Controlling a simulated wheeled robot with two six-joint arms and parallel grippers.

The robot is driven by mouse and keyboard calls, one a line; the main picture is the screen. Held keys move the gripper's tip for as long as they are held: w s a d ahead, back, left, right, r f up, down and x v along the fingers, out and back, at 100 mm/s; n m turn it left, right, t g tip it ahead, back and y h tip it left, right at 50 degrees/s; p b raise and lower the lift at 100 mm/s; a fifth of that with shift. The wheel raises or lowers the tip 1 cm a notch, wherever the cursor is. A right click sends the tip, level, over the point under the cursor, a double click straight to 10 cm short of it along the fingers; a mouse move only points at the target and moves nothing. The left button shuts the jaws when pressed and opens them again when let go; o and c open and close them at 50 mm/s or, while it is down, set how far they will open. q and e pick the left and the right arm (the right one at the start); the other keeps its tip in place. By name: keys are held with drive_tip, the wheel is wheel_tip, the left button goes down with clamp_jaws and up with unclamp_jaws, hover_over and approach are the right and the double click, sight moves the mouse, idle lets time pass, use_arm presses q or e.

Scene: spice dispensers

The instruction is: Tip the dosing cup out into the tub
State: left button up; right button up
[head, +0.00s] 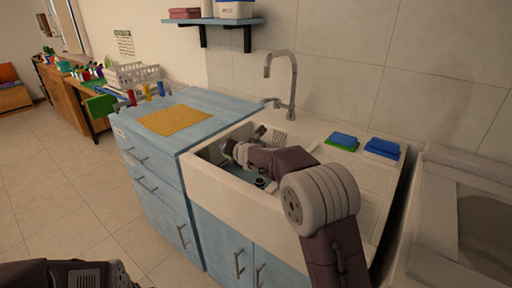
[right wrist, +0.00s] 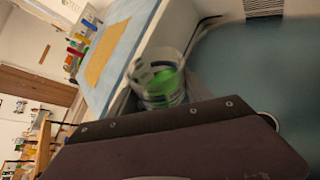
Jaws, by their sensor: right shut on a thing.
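A clear cup (right wrist: 150,90) with green stuff inside sits in front of the jaws of my right gripper (right wrist: 178,98) in the right wrist view. The gripper is shut on it. The room lies turned sideways in that view, so the cup seems tipped over; I cannot tell whether anything is falling out. In the head view my right gripper (head: 229,147) is low inside the white sink (head: 237,191), and my arm hides the cup. A blue surface (right wrist: 262,65) beside the cup seems to be the tub, and a blue patch shows inside the sink (head: 245,174). My left gripper is outside the views.
A tap (head: 291,85) stands behind the sink. Blue and green sponges (head: 343,140) lie on the draining side. A yellow cloth (head: 174,120) lies on the blue counter (head: 207,104). A small dark round thing (head: 261,183) shows in the sink. A shelf (head: 213,21) hangs above.

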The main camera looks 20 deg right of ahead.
sight(238, 139)
drive_tip(key=shift+d+r+m+p, duration=0.3)
drive_tip(key=shift+d+r+p, duration=0.1)
drive_tip(key=shift+r+p, duration=0.1)
drive_tip(key=shift+d+f+y, duration=0.1)
drive_tip(key=shift+y, duration=0.2)
drive_tip(key=shift+w, duration=0.1)
drive_tip(key=shift+d+r+m+y+p, duration=0.25)
drive_tip(key=shift+r+m+y+p, duration=0.3)
drive_tip(key=shift+p, duration=0.45)
drive_tip(key=shift+r+m+y+p, duration=0.35)
drive_tip(key=shift+m+y+p, duration=0.3)
drive_tip(key=shift+m+p, duration=0.3)
drive_tip(key=shift+d+r+m+y+p, duration=0.15)
drive_tip(key=shift+r+m+y+p, duration=0.55)
drive_tip(key=shift+p, duration=0.5)
idle(1.1)
drive_tip(key=shift+w+d+r+m+y+p, duration=0.1)
drive_tip(key=shift+d+r+m+y+p, duration=0.1)
drive_tip(key=shift+d+m+p, duration=0.25)
drive_tip(key=shift+d+r+m+y+p, duration=0.1)
drive_tip(key=shift+d+m+y+p, duration=0.15)
drive_tip(key=shift+p, duration=0.35)
idle(0.4)
drive_tip(key=shift+d+r+m+y+p, duration=0.25)
drive_tip(key=shift+m+y+p, duration=0.2)
drive_tip(key=shift+m+p, duration=0.15)
idle(0.8)
